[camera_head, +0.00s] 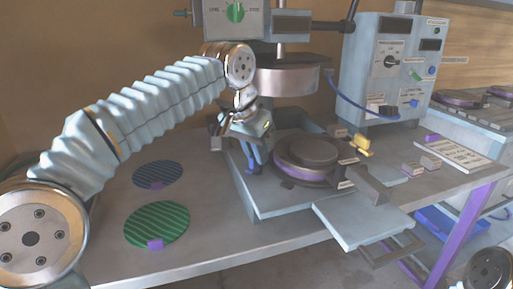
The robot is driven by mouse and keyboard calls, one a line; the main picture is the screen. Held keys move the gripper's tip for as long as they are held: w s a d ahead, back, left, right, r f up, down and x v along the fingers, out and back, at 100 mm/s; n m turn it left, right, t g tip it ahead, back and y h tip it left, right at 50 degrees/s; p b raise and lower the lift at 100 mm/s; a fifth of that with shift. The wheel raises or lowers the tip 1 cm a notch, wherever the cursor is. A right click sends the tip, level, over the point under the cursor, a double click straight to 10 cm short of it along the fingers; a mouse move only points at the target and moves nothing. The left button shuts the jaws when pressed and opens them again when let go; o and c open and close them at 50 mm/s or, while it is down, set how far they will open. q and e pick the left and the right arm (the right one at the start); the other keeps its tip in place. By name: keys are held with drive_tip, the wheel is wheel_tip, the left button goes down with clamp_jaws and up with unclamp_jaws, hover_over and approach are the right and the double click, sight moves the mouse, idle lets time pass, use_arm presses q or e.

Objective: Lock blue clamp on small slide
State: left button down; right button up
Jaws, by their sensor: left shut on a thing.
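The blue clamp (250,165) stands at the left side of the press base, beside the round stacked plate (305,155). My left gripper (245,138) reaches down from above and is shut on the upper part of the blue clamp; the fingers partly hide it. A flat pale slide plate (365,222) juts out from the front of the press over the table edge; I cannot tell whether this is the small slide. Whether the clamp is locked cannot be told. My right gripper is not in view; only part of my right arm shows at the lower right.
A yellow clamp (362,145) sits right of the round plate. The press head (287,80) hangs above. A control box (388,65) stands behind right. A blue disc (158,174) and green disc (157,224) lie on the table (205,262) at left.

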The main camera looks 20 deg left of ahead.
use_arm(q)
drive_tip(key=m, duration=0.1)
drive_tip(key=m+g+h, duration=0.1)
drive_tip(key=m, duration=0.1)
drive_tip(key=shift+a+f+m, duration=0.1)
drive_tip(key=shift+f+m, duration=0.2)
drive_tip(key=shift+m+g+h, duration=0.5)
drive_tip(key=shift+m, duration=1.3)
drive_tip(key=c, duration=1.1)
unclamp_jaws()
drive_tip(key=shift+w, duration=0.1)
drive_tip(key=shift+r, duration=0.1)
